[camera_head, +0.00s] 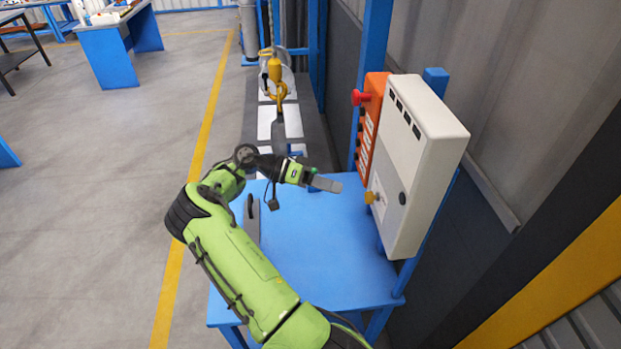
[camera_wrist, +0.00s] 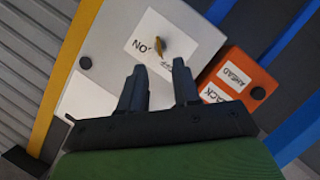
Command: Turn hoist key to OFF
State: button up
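The hoist key (camera_head: 370,197) is a small yellow key on the lower front of a pale grey control box (camera_head: 425,130). In the wrist view the key (camera_wrist: 160,46) stands on a white label with ON to its left and a partly hidden OFF below it. I cannot tell for sure which mark it points to. My gripper (camera_head: 328,184) is held level above the blue table, short of the box. In the wrist view my gripper (camera_wrist: 158,66) is open and empty, its two dark fingers below the key and apart from it. The fingers hide part of the label.
An orange button panel (camera_head: 370,125) with a red knob (camera_head: 361,98) sits beside the box. A blue table (camera_head: 320,250) lies under my arm, with a dark-handled grey object (camera_head: 252,215) at its left edge. A yellow hoist hook (camera_head: 275,72) hangs behind.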

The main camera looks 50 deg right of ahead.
jog(key=v, duration=0.6)
jog(key=shift+w+a+p, duration=0.15)
jog(key=shift+w+p, duration=0.15)
jog(key=shift+p, duration=0.1)
jog(key=shift+r, duration=0.2)
jog(key=s+a+r+n+t+y+b, duration=0.1)
jog(key=s+a+n+t, duration=0.3)
jog(key=a, duration=0.6)
jog(key=s+a+r+n+t+y+b, duration=0.1)
jog(key=s+a+n+t+y+b, duration=0.2)
jog(key=a+n+t, duration=0.5)
jog(key=s+a+r+n+t+y+b, duration=0.1)
jog(key=s+a+n+t+y+b, duration=0.2)
jog(key=a, duration=0.9)
jog(key=s+n+t, duration=0.3)
jog(key=s+n, duration=0.1)
jog(key=n, duration=0.1)
jog(key=shift+n+t+b, duration=0.3)
jog(key=shift+n+b, duration=0.1)
